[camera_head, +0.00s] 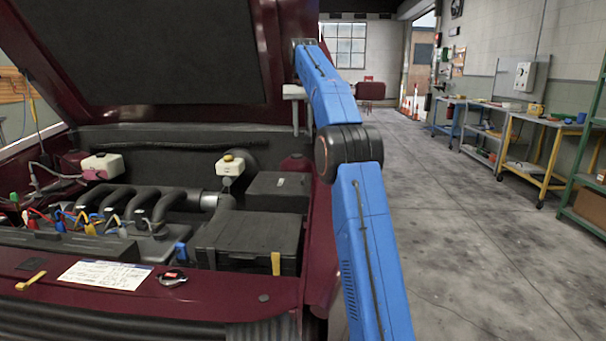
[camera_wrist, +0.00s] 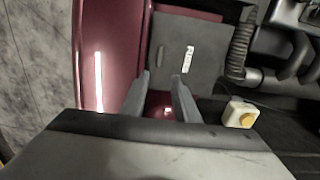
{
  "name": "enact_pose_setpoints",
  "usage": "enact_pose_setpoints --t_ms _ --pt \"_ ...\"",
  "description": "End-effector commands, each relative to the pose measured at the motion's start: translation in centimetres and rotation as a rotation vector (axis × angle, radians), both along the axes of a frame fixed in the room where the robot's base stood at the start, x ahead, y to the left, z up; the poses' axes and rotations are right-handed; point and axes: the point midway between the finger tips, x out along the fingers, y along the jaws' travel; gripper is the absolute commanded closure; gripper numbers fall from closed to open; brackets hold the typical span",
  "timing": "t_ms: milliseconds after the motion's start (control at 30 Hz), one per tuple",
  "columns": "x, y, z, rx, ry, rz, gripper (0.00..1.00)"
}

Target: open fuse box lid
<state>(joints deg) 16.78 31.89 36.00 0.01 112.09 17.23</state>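A black box with a small white label, which looks like the fuse box (camera_head: 275,193), sits at the right side of the engine bay by the red fender. Its lid appears closed. In the wrist view the labelled box (camera_wrist: 180,55) lies ahead of the fingertips. My gripper (camera_wrist: 160,78) has its two fingers apart with nothing between them. The fingers appear above the bay and apart from the box. In the head view my gripper (camera_head: 298,108) is above and behind the box, partly hidden by my blue arm.
The raised hood (camera_head: 140,50) hangs over the bay. A white reservoir with a yellow cap (camera_head: 230,168) stands left of the box. A larger black box with a yellow tab (camera_head: 245,235) is in front. Workbenches (camera_head: 530,120) line the right wall; the floor between is clear.

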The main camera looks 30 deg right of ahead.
Motion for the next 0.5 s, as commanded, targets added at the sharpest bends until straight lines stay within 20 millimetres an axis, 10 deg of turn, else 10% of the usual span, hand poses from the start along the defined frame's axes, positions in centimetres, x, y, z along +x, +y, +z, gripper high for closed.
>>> enact_pose_setpoints --t_ms 500 --pt "0.0 0.0 -5.1 0.001 0.003 -0.001 0.72"
